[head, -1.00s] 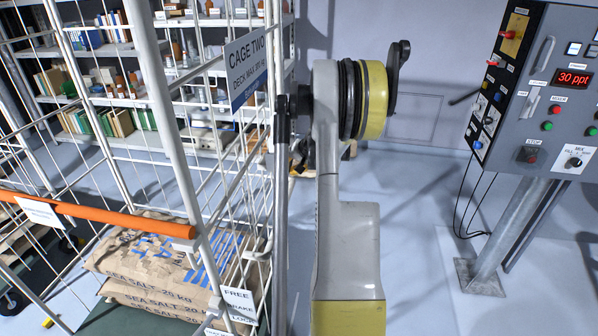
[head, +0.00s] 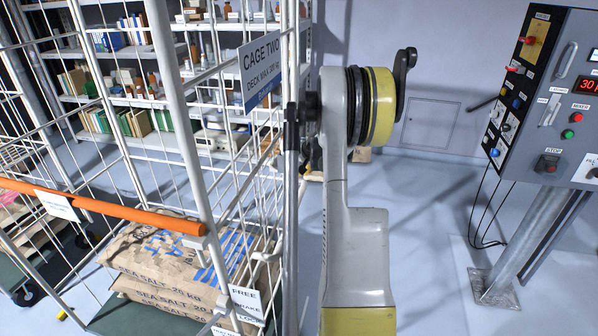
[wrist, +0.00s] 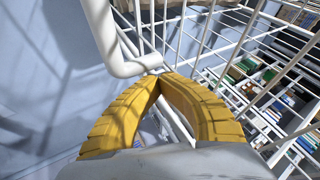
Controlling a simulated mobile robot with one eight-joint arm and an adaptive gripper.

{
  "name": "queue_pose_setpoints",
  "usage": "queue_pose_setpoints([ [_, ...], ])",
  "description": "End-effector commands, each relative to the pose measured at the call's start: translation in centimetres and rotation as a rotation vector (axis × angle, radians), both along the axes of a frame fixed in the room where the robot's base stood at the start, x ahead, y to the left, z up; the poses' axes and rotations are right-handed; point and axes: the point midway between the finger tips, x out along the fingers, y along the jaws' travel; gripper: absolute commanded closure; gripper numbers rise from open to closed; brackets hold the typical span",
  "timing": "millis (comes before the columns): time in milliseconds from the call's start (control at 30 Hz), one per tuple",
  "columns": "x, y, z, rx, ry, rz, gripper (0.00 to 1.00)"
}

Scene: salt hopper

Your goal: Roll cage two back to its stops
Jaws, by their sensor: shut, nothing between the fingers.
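Cage two (head: 178,120) is a tall white wire roll cage at the left of the head view, with a blue-and-white "CAGE TWO" sign (head: 260,72). An orange bar (head: 120,207) crosses its front. Sacks marked sea salt (head: 165,262) lie stacked on its green deck. A brake label with the words FREE and LOCK (head: 245,303) hangs low at its right corner. In the wrist view, my gripper (wrist: 160,80) has its yellow fingers together and empty, close below a bent white tube (wrist: 118,50) of the cage. Contact cannot be told. The arm hides the gripper in the head view.
A grey control panel (head: 560,100) on a slanted post (head: 520,240) stands at the right, with cables hanging. Shelves (head: 120,150) with books and bottles line the back. Another cage deck (head: 40,270) with sacks is at far left. Floor between arm and post is clear.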

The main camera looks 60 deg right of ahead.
Motion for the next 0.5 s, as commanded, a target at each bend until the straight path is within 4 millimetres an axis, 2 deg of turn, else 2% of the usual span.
queue_pose_setpoints([
  [33, 1.9, 0.8, 0.4, 0.003, -0.017, 0.010, 1.00],
  [500, 10.4, 3.8, 0.6, 0.002, -0.020, 0.010, 1.00],
])
